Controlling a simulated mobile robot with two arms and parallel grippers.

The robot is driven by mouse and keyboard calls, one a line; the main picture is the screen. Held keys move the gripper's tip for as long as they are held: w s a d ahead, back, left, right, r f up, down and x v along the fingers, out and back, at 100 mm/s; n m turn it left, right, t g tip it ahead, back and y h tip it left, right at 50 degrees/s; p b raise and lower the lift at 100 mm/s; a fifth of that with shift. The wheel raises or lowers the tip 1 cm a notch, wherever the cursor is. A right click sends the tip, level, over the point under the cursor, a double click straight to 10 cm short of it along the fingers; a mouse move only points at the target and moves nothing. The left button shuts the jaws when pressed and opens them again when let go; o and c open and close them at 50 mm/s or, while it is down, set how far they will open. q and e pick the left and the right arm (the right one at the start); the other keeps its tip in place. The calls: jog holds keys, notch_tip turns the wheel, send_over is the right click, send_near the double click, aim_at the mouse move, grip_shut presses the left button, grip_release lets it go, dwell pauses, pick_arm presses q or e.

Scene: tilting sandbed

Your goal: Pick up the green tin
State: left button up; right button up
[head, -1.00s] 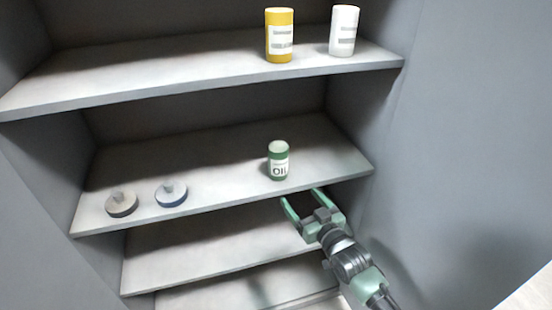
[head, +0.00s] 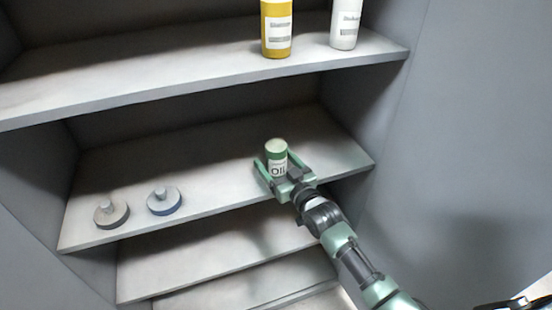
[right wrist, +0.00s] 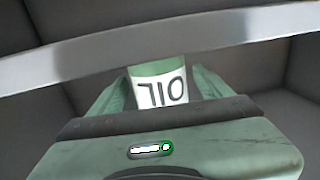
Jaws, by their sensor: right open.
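The green tin (head: 277,154) has a pale lid and a white label reading "Oil". My right gripper (head: 279,168) is open, with one finger on each side of the tin. In the right wrist view the tin (right wrist: 158,86) shows between the open fingers, its lower part hidden by the gripper body. I cannot tell whether the fingers touch it. My left gripper is not in view.
Two round knobbed discs, one grey-brown (head: 111,214) and one blue-grey (head: 164,201), lie left on the same shelf. A yellow canister (head: 276,30) and a white one (head: 345,24) stand on the shelf above (head: 170,84). The cabinet's side wall (head: 450,130) rises at right.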

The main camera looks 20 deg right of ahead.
jog(key=shift+w+a, duration=0.25)
jog(key=shift+w, duration=0.95)
grip_shut()
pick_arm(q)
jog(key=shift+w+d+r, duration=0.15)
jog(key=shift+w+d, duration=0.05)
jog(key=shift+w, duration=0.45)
pick_arm(e)
jog(key=shift+r, duration=0.1)
